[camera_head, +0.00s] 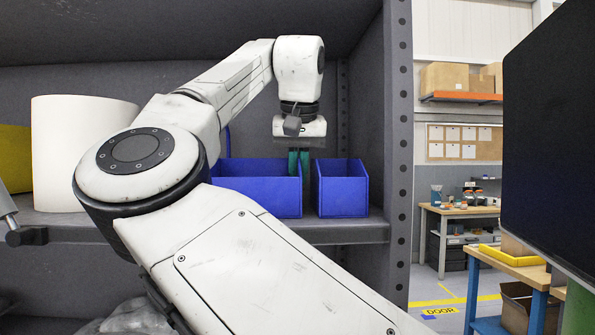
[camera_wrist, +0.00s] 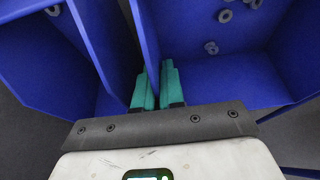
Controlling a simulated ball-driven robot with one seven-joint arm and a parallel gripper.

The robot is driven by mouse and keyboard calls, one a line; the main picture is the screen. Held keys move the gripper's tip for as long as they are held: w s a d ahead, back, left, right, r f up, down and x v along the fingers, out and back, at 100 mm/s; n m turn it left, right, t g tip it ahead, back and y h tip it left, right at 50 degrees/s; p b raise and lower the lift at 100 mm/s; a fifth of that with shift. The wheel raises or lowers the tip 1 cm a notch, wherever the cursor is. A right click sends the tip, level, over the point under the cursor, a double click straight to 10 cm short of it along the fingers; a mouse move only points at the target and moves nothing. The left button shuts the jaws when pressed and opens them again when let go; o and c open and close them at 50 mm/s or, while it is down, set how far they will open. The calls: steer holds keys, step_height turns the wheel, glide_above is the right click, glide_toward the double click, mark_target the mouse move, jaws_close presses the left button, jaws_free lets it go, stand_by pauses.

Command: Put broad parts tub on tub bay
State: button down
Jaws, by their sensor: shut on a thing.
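The broad parts tub (camera_head: 255,195) is blue and sits upright at the shelf's front, left of a narrower blue tub. In the wrist view the broad tub (camera_wrist: 228,82) fills the right side and holds several grey rings. My gripper (camera_head: 299,161) points down at the broad tub's right-hand wall. In the wrist view my gripper (camera_wrist: 155,82) has its green fingers on either side of that wall, shut on it. I cannot tell whether the tub is touching the shelf or slightly raised. No place is clearly marked as the tub bay.
The narrow blue tub (camera_head: 343,190) stands close on the right, with a small gap. A white cylinder (camera_head: 75,150) and a yellow thing (camera_head: 14,155) stand on the grey shelf (camera_head: 335,231) at left. A perforated upright (camera_head: 398,150) bounds the shelf at right.

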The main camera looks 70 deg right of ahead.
steer(key=c, duration=1.5)
jaws_free()
steer(key=shift+r, duration=0.1)
steer(key=v, duration=0.7)
steer(key=shift+a+r, duration=0.1)
steer(key=shift+r, duration=0.15)
steer(key=shift+s+f, duration=0.1)
